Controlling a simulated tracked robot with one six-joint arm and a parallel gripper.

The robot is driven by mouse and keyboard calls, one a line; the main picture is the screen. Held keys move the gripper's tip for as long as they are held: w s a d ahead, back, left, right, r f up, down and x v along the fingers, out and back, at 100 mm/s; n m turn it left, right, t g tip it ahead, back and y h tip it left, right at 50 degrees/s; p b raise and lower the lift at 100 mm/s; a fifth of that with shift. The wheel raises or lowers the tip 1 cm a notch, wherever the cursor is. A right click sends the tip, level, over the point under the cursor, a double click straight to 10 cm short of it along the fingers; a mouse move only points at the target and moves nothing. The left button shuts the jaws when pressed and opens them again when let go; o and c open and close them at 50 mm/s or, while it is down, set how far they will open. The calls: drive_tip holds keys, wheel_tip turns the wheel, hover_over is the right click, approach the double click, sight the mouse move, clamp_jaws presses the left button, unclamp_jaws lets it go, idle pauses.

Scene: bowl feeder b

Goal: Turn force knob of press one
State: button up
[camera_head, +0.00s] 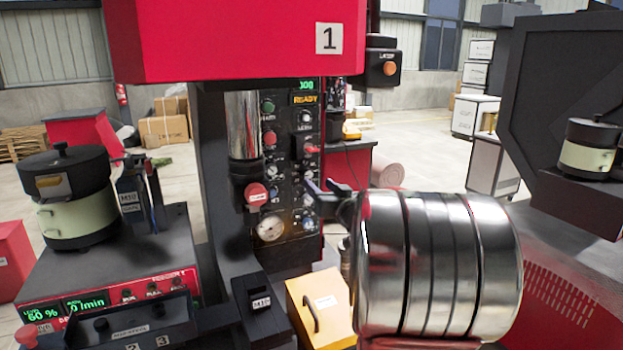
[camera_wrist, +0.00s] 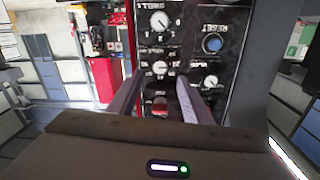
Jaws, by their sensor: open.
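Press one, with a red head (camera_head: 220,40) and a "1" sign, stands in the middle of the head view. Its black control panel (camera_head: 285,185) carries several knobs, buttons and a gauge. In the wrist view the panel (camera_wrist: 185,40) shows a knob (camera_wrist: 160,68) with a white pointer, lying between my fingertips in the picture. Its label is too small to read, so I cannot confirm it is the force knob. My gripper (camera_wrist: 160,78) is open in front of the panel; contact cannot be told. In the head view my gripper (camera_head: 320,187) partly covers the panel.
A dwell knob (camera_wrist: 159,21), a blue reset button (camera_wrist: 212,44), another knob (camera_wrist: 210,82) and a red control (camera_wrist: 160,103) sit close by. A bowl feeder (camera_head: 75,215) stands left. A yellow box (camera_head: 318,312) sits below the panel.

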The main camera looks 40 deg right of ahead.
sight(309, 175)
drive_tip(key=shift+x, duration=3.55)
drive_tip(key=shift+c, duration=0.2)
drive_tip(key=shift+f, duration=0.1)
drive_tip(key=c, duration=1)
